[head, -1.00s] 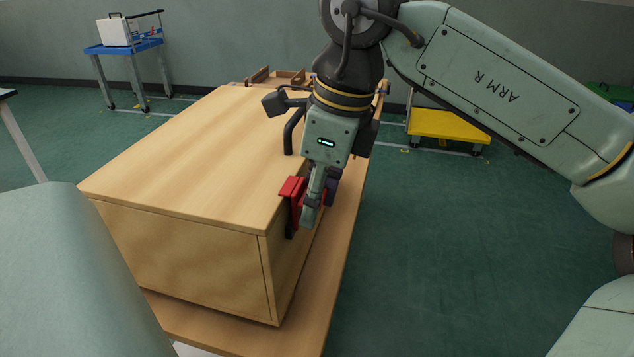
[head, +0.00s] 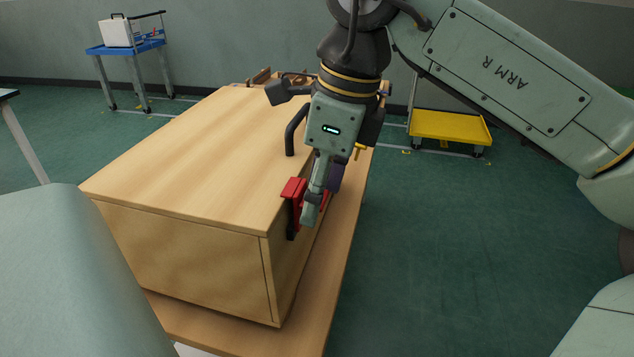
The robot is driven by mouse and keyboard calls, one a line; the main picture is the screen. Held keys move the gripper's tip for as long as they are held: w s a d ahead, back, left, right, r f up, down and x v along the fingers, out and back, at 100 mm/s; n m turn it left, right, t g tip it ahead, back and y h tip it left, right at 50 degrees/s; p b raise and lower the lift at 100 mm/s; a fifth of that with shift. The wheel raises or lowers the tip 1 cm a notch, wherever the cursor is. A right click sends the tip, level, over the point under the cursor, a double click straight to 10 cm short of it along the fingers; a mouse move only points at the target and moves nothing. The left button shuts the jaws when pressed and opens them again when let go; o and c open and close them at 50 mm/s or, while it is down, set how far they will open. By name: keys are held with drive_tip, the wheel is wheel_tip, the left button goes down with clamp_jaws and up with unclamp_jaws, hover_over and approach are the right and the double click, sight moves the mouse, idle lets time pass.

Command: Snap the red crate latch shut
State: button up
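The wooden crate (head: 190,160) stands on a wooden table, lid on top. The red crate latch (head: 293,188) is on the crate's right side near the front corner. Its red top reaches the lid edge and a dark lower part hangs below. My gripper (head: 311,212) points down at the right side of the latch, its fingers overlapping it in the head view. A bit of red also shows to the right of the near finger. The fingers hide much of the latch, so I cannot tell whether they touch or grip it, or the latch's exact position.
A black handle (head: 292,132) stands up from the lid behind the latch. A small yellow part (head: 359,151) shows beside the crate, behind my gripper. A bare table strip (head: 325,275) runs along the crate's right side. A yellow cart (head: 450,126) stands farther back; floor at right is clear.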

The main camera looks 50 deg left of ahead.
drive_tip(key=v, duration=1)
drive_tip(key=shift+r, duration=0.2)
